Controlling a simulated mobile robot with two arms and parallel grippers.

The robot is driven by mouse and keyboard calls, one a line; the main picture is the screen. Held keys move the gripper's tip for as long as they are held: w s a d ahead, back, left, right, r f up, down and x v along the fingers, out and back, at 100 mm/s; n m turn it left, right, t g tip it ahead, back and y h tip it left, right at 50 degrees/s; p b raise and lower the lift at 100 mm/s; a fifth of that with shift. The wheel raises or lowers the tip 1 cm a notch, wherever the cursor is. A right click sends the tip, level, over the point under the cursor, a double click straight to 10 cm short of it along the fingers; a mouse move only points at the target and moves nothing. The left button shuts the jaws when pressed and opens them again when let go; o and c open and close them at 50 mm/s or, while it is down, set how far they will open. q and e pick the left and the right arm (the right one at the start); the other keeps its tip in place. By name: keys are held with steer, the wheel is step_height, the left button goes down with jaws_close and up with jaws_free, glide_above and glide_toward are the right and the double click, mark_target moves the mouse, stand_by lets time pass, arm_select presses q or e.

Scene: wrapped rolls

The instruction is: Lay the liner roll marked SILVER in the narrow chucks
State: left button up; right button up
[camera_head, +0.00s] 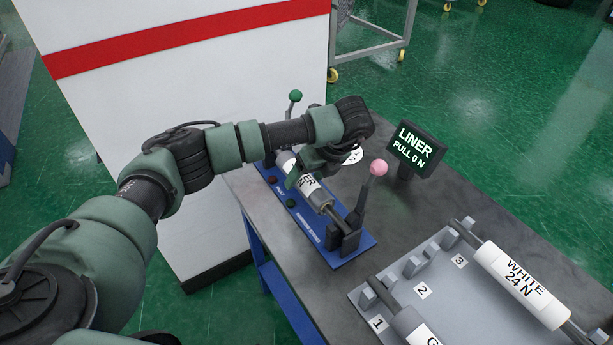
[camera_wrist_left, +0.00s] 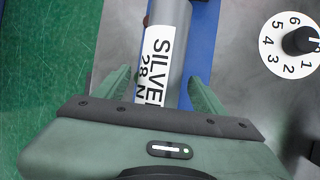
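The SILVER liner roll (camera_head: 323,197) lies along the blue chuck stand (camera_head: 340,256), near its dark near-end chuck (camera_head: 349,237); my arm and gripper hide part of it. In the left wrist view the grey roll shows its white label reading SILVER 28 N (camera_wrist_left: 158,65). My left gripper (camera_head: 308,178) is over the roll. Its two green fingers (camera_wrist_left: 160,95) stand on either side of the roll, with a gap on each side, so it is open. Whether both roll ends sit in the chucks cannot be told. My right gripper is out of view.
A sign (camera_head: 416,147) reads LINER PULL 0 N. Levers with a pink knob (camera_head: 378,168) and a green knob (camera_head: 295,96) stand by the chucks. A numbered dial (camera_wrist_left: 290,45) is beside the stand. The grey rack (camera_head: 440,270) holds a WHITE 24 N roll (camera_head: 520,283) and a grey roll (camera_head: 413,327).

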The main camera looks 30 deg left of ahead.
arm_select(q)
steer(key=shift+s+f, duration=0.1)
steer(key=shift+d+r, duration=0.2)
steer(key=shift+r, duration=0.1)
steer(key=b+v, duration=0.1)
steer(key=v, duration=0.5)
steer(key=shift+d+r, duration=0.25)
steer(key=shift+r, duration=0.35)
